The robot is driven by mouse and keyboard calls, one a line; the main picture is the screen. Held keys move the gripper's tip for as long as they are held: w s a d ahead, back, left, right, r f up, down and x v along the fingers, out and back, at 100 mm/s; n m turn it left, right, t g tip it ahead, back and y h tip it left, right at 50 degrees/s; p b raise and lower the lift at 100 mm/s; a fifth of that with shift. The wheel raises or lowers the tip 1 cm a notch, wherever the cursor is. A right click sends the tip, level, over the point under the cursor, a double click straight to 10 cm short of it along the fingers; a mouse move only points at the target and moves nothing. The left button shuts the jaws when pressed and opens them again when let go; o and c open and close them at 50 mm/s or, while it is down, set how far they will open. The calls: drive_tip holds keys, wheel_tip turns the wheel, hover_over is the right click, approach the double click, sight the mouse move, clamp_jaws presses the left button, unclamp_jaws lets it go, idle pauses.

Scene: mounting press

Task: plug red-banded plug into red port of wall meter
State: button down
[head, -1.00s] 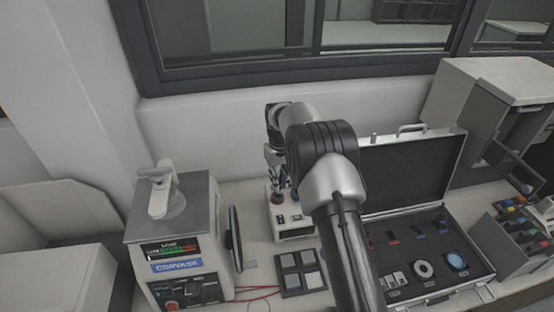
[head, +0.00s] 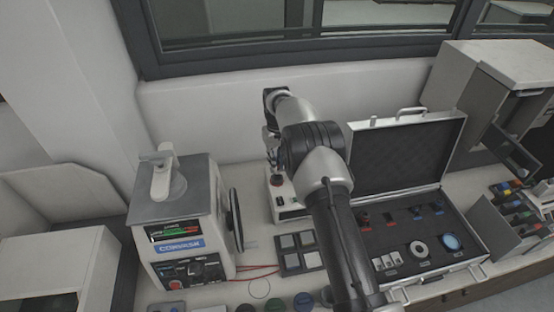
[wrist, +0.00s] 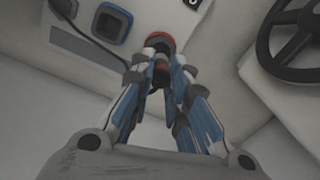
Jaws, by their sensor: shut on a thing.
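In the wrist view my gripper (wrist: 161,70) is shut on a dark plug (wrist: 161,78) with a reddish band, between its blue-grey fingers. Just past the fingertips is a red-ringed round port (wrist: 160,40) on a white panel (wrist: 140,18), which appears to be the meter. The plug points at the ring; whether it has entered cannot be told. A blue-framed square socket (wrist: 112,22) lies left of it.
A black handwheel (wrist: 292,42) shows at right in the wrist view. In the head view a grey-topped press (head: 185,235) stands left of my arm, a small white device (head: 286,206) below my gripper, and an open foam-lined case (head: 398,262) at right. A dark tray (head: 300,251) lies between.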

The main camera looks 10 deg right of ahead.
drive_tip(key=shift+f, duration=0.1)
idle(0.3)
drive_tip(key=shift+f+b, duration=0.25)
drive_tip(key=shift+b, duration=0.1)
drive_tip(key=shift+f, duration=0.2)
drive_tip(key=shift+f+b, duration=0.5)
drive_tip(key=shift+f, duration=0.2)
idle(0.4)
drive_tip(key=shift+f+b, duration=0.75)
drive_tip(key=shift+f, duration=0.2)
drive_tip(key=shift+f, duration=0.3)
drive_tip(key=c, duration=1.5)
unclamp_jaws()
drive_tip(key=shift+o, duration=0.4)
